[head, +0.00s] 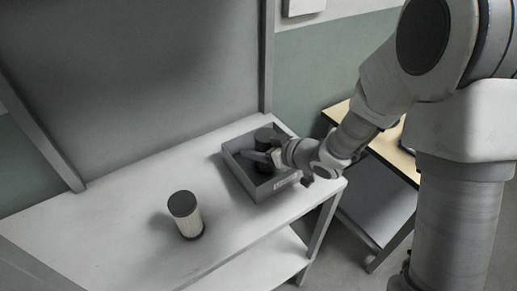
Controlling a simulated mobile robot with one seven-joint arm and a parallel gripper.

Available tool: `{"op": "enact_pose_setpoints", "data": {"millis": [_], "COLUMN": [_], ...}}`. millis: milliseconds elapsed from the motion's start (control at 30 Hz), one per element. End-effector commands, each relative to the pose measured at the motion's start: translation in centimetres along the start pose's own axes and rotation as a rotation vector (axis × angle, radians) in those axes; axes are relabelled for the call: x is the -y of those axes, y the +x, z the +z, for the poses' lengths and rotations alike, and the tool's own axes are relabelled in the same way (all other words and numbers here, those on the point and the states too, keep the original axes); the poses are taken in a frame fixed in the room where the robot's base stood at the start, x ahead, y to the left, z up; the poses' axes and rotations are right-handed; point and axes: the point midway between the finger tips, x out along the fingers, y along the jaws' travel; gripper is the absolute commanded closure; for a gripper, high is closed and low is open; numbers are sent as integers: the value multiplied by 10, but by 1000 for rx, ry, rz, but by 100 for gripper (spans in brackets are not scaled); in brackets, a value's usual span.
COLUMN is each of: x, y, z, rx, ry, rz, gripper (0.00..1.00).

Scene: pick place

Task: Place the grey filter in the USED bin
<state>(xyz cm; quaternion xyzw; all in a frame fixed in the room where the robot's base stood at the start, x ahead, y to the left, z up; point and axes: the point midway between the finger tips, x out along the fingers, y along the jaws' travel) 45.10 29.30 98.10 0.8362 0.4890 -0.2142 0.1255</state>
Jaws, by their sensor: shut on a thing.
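A dark grey cylinder, which looks like the grey filter (263,134), is in the grey bin (235,166), with its top showing above the walls. My gripper (272,157) reaches in over the bin's right wall and is shut on this filter. My fingers and the bin wall hide its lower part, so I cannot tell whether it touches the bin floor. A pale label is on the bin's front wall, too small to read.
A second filter (186,214), cream-sided with dark end caps, stands upright on the white bench (105,235) left of the bin. A grey panel and posts rise behind the bench. A wood-topped table (394,150) stands at the right behind my arm. The bench's left part is clear.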

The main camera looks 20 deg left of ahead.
Motion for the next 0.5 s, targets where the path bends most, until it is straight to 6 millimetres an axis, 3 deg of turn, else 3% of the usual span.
{"op": "enact_pose_setpoints", "data": {"millis": [333, 367, 500], "x": [-1, -1, -1], "y": [2, 2, 1], "z": [3, 4, 2], "rx": [-2, -1, -1], "ry": [-1, -1, -1], "rz": [1, 1, 1], "gripper": [97, 30, 5]}}
